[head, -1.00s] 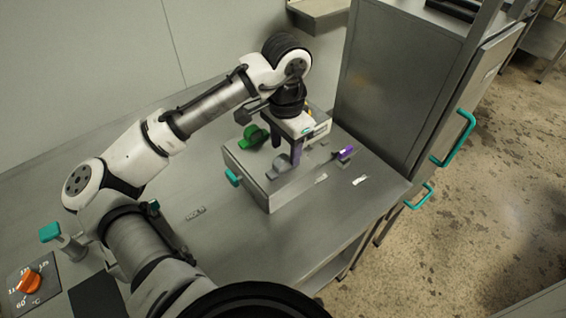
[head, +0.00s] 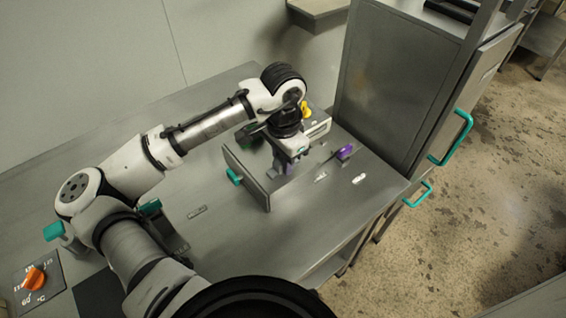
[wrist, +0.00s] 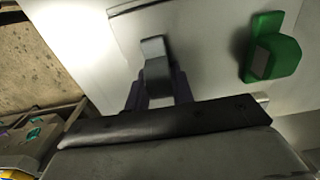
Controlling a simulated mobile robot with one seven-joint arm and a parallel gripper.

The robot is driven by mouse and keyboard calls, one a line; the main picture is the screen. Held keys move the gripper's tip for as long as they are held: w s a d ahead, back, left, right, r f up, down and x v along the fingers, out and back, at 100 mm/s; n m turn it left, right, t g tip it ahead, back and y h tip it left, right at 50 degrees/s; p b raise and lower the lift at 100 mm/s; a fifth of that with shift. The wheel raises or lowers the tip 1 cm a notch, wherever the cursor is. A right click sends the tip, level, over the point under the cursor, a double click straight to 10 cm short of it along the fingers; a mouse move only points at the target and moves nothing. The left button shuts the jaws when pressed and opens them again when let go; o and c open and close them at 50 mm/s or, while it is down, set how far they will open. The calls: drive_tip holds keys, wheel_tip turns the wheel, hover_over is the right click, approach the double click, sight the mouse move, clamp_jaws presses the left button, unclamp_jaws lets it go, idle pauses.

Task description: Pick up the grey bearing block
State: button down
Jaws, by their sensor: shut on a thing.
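The grey bearing block (wrist: 157,66) is between the two fingers of my gripper (wrist: 160,92) in the wrist view. My gripper is shut on it. In the head view my gripper (head: 280,168) points down behind an upright grey panel, and the block is mostly hidden by the fingers there. I cannot tell whether the block touches the surface below.
A green block (wrist: 272,52) lies right of the grey one in the wrist view. The grey panel (head: 250,184) with a teal handle (head: 233,176) stands in front. A purple piece (head: 344,152) lies to the right, and a yellow thing (head: 305,109) is behind my wrist. A tall metal cabinet (head: 395,80) stands at right.

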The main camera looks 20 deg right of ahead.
wheel_tip(320, 180, up, 20)
idle(0.7)
drive_tip(key=shift+f+b, duration=0.1)
drive_tip(key=shift+b, duration=0.2)
